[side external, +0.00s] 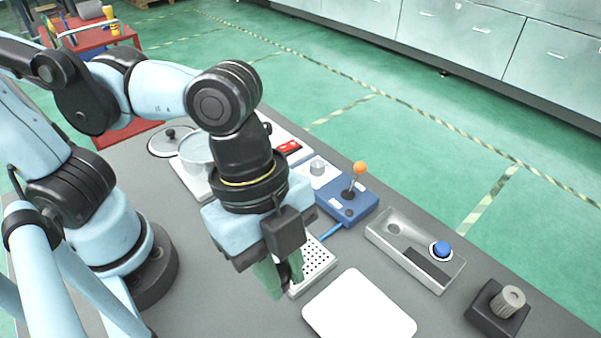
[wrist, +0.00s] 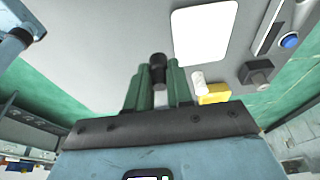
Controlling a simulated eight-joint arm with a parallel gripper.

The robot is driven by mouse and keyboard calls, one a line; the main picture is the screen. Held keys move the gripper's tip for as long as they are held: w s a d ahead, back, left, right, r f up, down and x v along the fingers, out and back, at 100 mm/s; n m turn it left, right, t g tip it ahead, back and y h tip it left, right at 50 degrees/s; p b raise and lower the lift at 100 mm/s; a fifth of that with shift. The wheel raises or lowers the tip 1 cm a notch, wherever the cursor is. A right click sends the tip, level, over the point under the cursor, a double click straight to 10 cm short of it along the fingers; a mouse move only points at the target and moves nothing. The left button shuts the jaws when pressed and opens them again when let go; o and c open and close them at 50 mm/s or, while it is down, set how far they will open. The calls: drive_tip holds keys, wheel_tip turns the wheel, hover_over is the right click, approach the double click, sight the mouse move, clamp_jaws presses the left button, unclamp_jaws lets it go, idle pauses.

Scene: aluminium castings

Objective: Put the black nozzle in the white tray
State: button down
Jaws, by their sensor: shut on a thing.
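The black nozzle (wrist: 158,68) is held between the green fingers of my gripper (wrist: 157,84). Its dark rounded end sticks out past the fingertips in the wrist view. In the side view my gripper (side external: 283,276) points down over the table, and the nozzle shows only as a small dark piece (side external: 283,270) between the fingers. The white tray (side external: 359,310) is a flat rounded square at the front of the table, to the right of my gripper. It also shows in the wrist view (wrist: 203,34), beyond the nozzle. No nozzle lies on its visible surface.
A perforated white plate (side external: 316,262) lies just behind my gripper. A blue joystick box (side external: 347,203), a grey fixture with a blue button (side external: 415,250) and a knob on a black base (side external: 497,310) line the far edge. A pot (side external: 197,155) stands further left.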

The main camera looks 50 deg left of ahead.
hover_over(363, 328)
drive_tip(key=a, duration=0.1)
wheel_tip(363, 328, down, 4)
drive_tip(key=shift+f, duration=4.3)
drive_tip(key=c, duration=1)
unclamp_jaws()
drive_tip(key=shift+f, duration=0.15)
